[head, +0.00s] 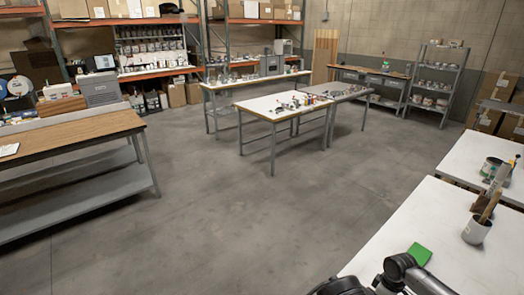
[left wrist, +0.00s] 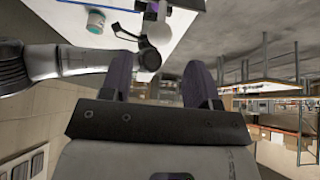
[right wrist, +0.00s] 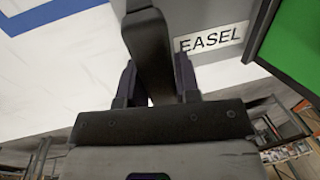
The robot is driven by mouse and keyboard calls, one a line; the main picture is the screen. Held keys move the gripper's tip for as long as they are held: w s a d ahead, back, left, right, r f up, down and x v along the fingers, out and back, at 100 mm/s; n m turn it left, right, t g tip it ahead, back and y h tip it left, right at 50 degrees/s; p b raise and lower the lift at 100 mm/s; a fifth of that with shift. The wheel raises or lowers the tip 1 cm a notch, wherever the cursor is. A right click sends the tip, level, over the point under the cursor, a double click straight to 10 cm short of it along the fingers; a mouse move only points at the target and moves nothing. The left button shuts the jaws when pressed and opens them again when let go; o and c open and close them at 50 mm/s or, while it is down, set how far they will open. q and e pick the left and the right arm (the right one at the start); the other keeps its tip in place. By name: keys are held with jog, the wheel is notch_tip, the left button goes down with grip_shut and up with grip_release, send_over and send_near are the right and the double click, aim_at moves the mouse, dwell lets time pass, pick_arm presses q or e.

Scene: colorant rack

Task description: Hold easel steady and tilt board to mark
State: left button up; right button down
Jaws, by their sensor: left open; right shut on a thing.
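In the right wrist view my right gripper (right wrist: 157,78) is shut on a dark bar (right wrist: 148,40), seemingly part of the easel. A green board (right wrist: 296,40) with a dark edge is at the upper right of that view. In the head view a green piece (head: 418,254), likely the same board, shows beside my arm at the bottom. My left gripper (left wrist: 160,75) is open and empty in the left wrist view, apart from the table. The easel's base is hidden.
A white table (head: 440,245) runs along the lower right, with a cup of brushes (head: 476,230) on it. A paint can (head: 491,167) stands on the table behind. A wooden-topped bench (head: 75,138) is at the left. The floor between is clear.

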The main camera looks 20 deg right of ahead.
pick_arm(q)
jog(key=shift+x, duration=3.95)
jog(key=shift+d, duration=0.1)
jog(key=c, duration=0.9)
jog(key=shift+c, duration=0.2)
jog(key=shift+s+a+f, duration=0.15)
jog(key=shift+s+a, duration=0.05)
jog(key=shift+a, duration=0.3)
jog(key=shift+s+a+f, duration=0.1)
jog(key=shift+s+a, duration=0.05)
jog(key=shift+a, duration=0.35)
jog(key=shift+a+f, duration=0.1)
jog(key=shift+a, duration=0.1)
jog(key=shift+s+a+f, duration=0.15)
jog(key=shift+a, duration=0.25)
jog(key=shift+s+a+f, duration=0.15)
jog(key=shift+a, duration=0.3)
